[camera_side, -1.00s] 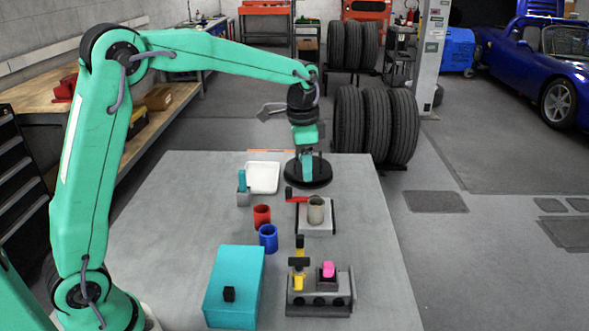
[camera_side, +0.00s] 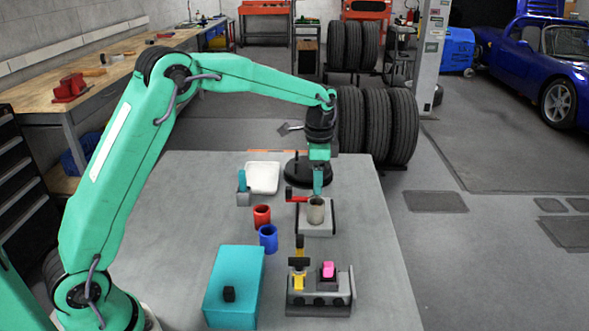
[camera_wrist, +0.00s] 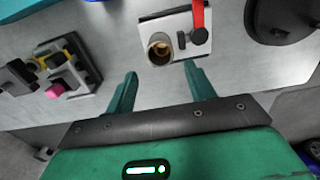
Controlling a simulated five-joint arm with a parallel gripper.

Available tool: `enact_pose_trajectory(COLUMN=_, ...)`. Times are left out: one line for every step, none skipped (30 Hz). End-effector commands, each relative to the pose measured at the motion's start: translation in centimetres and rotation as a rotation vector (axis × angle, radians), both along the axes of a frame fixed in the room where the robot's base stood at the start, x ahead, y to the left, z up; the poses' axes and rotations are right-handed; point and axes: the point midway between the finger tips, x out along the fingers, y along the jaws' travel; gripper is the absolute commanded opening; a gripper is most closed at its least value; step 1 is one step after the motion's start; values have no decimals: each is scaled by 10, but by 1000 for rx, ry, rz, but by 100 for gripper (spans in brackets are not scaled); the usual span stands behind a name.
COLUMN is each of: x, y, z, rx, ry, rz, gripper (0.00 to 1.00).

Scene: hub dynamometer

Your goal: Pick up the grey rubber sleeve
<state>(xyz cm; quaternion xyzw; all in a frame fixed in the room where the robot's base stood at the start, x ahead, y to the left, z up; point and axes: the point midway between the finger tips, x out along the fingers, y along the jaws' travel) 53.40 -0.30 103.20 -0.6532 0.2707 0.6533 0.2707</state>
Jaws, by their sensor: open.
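The grey rubber sleeve (camera_side: 316,211) stands upright on a pale block (camera_side: 315,229) with a red lever (camera_side: 297,198) at its left. In the wrist view the sleeve (camera_wrist: 160,48) is an open-topped grey-beige cylinder with a brownish interior, near the block's edge. My gripper (camera_side: 318,190) hangs just above the sleeve in the side view, its fingers pointing down. In the wrist view my gripper (camera_wrist: 161,68) is open and empty, with its fingers spread either side of the sleeve's line. I cannot tell whether the fingertips reach the sleeve's rim.
A red cup (camera_side: 262,216) and a blue cup (camera_side: 268,238) stand left of the block. A teal box (camera_side: 234,284) and a grey fixture with a pink part (camera_side: 327,270) are nearer. A black round base (camera_side: 297,170) and white tray (camera_side: 263,177) lie behind.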

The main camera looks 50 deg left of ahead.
Motion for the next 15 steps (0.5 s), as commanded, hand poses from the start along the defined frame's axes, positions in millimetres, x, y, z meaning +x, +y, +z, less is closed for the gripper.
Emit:
enact_pose_trajectory(x=0, y=0, z=-4, rx=0, ry=3, rz=0, gripper=54)
enact_pose_trajectory(x=0, y=0, z=-6, rx=0, ry=3, rz=0, gripper=54)
enact_pose_trajectory(x=0, y=0, z=-9, rx=0, ry=1, rz=0, gripper=54)
enact_pose_trajectory(x=0, y=0, z=-11, rx=0, ry=1, rz=0, gripper=54)
enact_pose_trajectory(x=0, y=0, z=-13, rx=0, ry=1, rz=0, gripper=54)
enact_pose_trajectory(x=-1, y=0, z=-17, rx=0, ry=3, rz=0, gripper=54)
enact_pose_trajectory(x=-1, y=0, z=-19, rx=0, ry=3, rz=0, gripper=54)
enact_pose_trajectory(x=-1, y=0, z=-22, rx=1, ry=2, rz=0, gripper=54)
enact_pose_trajectory(x=0, y=0, z=-25, rx=0, ry=1, rz=0, gripper=54)
enact_pose_trajectory(x=0, y=0, z=-27, rx=0, ry=1, rz=0, gripper=54)
enact_pose_trajectory(x=-1, y=0, z=-30, rx=0, ry=3, rz=0, gripper=54)
enact_pose_trajectory(x=0, y=0, z=-33, rx=1, ry=2, rz=0, gripper=54)
enact_pose_trajectory(x=0, y=0, z=-36, rx=0, ry=1, rz=0, gripper=54)
enact_pose_trajectory(x=0, y=0, z=-39, rx=0, ry=1, rz=0, gripper=54)
enact_pose_trajectory(x=-1, y=0, z=-42, rx=0, ry=3, rz=0, gripper=54)
